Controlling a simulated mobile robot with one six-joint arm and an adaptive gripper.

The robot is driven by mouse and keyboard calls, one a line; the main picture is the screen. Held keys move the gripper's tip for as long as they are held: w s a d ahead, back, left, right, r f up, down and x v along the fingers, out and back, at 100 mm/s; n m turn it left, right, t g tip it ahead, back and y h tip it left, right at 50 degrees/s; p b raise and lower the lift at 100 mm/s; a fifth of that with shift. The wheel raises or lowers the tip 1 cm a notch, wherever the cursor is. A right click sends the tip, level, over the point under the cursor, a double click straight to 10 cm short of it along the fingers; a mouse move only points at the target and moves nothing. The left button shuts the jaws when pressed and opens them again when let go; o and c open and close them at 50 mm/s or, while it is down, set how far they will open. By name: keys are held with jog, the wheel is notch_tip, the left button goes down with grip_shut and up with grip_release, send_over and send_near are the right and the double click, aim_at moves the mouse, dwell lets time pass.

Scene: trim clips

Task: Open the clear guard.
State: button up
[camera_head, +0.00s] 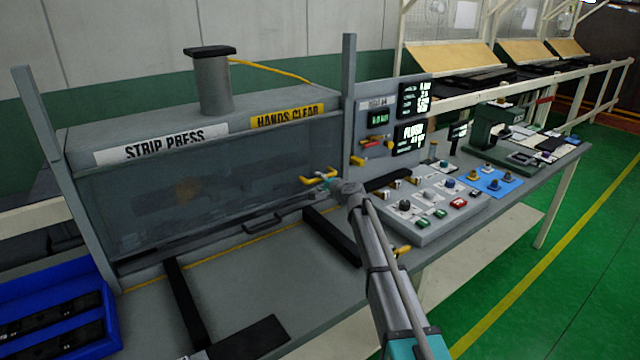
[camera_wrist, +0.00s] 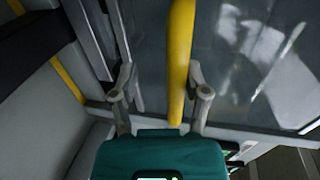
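The clear guard (camera_head: 230,180) is a see-through panel across the front of the strip press, and it is down. It also shows in the wrist view (camera_wrist: 245,55). A yellow handle (camera_head: 318,178) stands at the guard's right end. In the wrist view a yellow bar (camera_wrist: 181,55) runs between my fingers, closer to the right one. My gripper (camera_wrist: 160,90) is open, with a gap left of the bar. In the head view my gripper (camera_head: 345,187) is at the yellow handle; its fingers are too small there to tell contact.
A grey post (camera_head: 348,100) and a screen panel (camera_head: 412,105) stand just right of the guard. A control box (camera_head: 430,210) with several buttons is on the bench to the right. A blue bin (camera_head: 105,290) is at the lower left. Dark rails (camera_head: 185,300) lie on the bench.

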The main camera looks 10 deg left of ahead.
jog(key=p+v, duration=0.3)
jog(key=v, duration=1.1)
jog(key=s+d+f+n+g+b, duration=0.1)
jog(key=s+f, duration=0.3)
jog(key=s, duration=0.7)
jog(key=shift+s+f+n+h+b, duration=0.2)
jog(key=shift+s+n+h+b, duration=0.1)
jog(key=shift+s+n+b, duration=0.15)
jog(key=shift+w, duration=0.15)
jog(key=w+a+r+m+t+p, duration=0.1)
jog(key=w+r, duration=0.4)
jog(key=w, duration=0.6)
jog(key=shift+w+m+p, duration=0.35)
jog(key=shift+m+p, duration=0.1)
jog(key=shift+p, duration=0.5)
jog(key=shift+a+f, duration=0.1)
jog(key=shift+a, duration=0.05)
jog(key=b+x, duration=0.1)
jog(key=x, duration=0.3)
jog(key=b+x, duration=0.1)
jog(key=x, duration=0.8)
jog(key=shift+w+a+r+b, duration=0.25)
jog(key=shift+a+b, duration=0.15)
grip_shut()
